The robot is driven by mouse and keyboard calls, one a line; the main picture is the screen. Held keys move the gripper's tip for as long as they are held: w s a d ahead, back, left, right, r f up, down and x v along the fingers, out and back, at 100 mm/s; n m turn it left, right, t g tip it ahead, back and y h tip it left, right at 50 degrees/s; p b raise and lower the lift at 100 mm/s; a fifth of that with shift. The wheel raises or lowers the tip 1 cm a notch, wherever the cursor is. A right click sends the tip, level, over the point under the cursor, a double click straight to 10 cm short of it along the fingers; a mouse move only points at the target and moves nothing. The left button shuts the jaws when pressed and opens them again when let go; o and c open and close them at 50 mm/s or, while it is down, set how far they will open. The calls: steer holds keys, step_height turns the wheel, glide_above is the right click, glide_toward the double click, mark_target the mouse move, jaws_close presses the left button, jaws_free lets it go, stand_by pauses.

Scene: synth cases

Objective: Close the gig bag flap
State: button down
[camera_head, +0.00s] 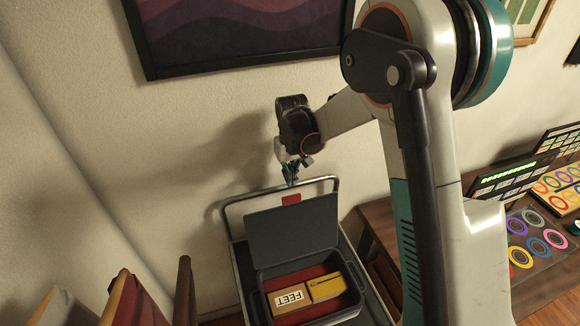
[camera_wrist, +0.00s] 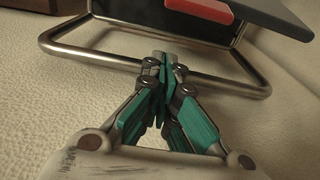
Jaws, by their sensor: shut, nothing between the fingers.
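The gig bag is a dark grey case (camera_head: 354,279) standing open on a cart, with its flap (camera_head: 294,233) raised at the back. A red tab (camera_head: 291,199) sits on the flap's top edge. In the wrist view the flap (camera_wrist: 268,14) and the red tab (camera_wrist: 195,9) show at the top, partly cut off. My gripper (camera_head: 290,178) is behind and above the flap, near the tab, apart from it. Its teal fingers (camera_wrist: 164,72) are shut and empty, close to the metal rail; I cannot tell whether they touch it.
A bent metal rail (camera_head: 240,200) of the cart runs behind the flap, close to the wall. A box marked FEET (camera_head: 289,299) and a yellow box (camera_head: 327,287) lie inside the case. A wooden table (camera_head: 545,283) with coloured rings stands right. Brown upright objects (camera_head: 185,290) stand left.

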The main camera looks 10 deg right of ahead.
steer(key=shift+s+d, duration=0.2)
steer(key=shift+s, duration=0.75)
steer(key=shift+s+d, duration=0.2)
steer(key=shift+s, duration=0.7)
